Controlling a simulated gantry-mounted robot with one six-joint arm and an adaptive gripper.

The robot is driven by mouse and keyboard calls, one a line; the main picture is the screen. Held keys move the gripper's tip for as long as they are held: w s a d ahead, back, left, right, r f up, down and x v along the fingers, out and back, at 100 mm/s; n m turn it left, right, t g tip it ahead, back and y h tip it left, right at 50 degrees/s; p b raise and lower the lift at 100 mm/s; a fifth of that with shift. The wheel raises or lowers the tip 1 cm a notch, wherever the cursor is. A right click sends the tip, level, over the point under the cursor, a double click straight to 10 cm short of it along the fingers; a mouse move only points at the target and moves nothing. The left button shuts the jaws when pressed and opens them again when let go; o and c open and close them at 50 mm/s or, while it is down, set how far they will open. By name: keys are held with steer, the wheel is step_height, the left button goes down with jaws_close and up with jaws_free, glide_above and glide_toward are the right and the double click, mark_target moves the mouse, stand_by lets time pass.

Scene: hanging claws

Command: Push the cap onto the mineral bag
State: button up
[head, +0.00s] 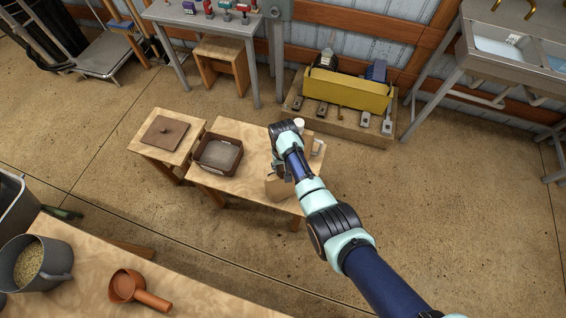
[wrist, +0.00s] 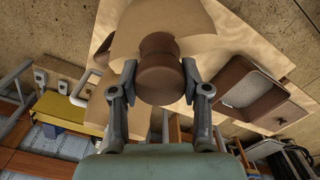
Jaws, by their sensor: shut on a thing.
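The mineral bag (wrist: 165,18) is a tan paper-like bag at the top of the wrist view. It also shows in the head view (head: 277,187) on the small wooden table, partly behind my arm. The brown round cap (wrist: 160,82) is between my fingers, in line with the bag. A narrower brown part (wrist: 158,45) shows between cap and bag; I cannot tell whether the cap is seated. My gripper (wrist: 159,70) is shut on the cap, one finger on each side. In the head view my arm mostly hides the fingers and the cap.
A brown tray with a grey mesh (head: 219,155) stands on the table left of the bag. A brown lid (head: 165,131) lies on a stool further left. A yellow toolbox (head: 346,91) is on a low platform behind.

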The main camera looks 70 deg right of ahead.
steer(key=shift+f+b, duration=0.35)
steer(key=shift+f, duration=0.15)
steer(key=o, duration=0.9)
steer(key=shift+c, duration=0.2)
step_height(320, 180, up, 6)
steer(key=p, duration=0.6)
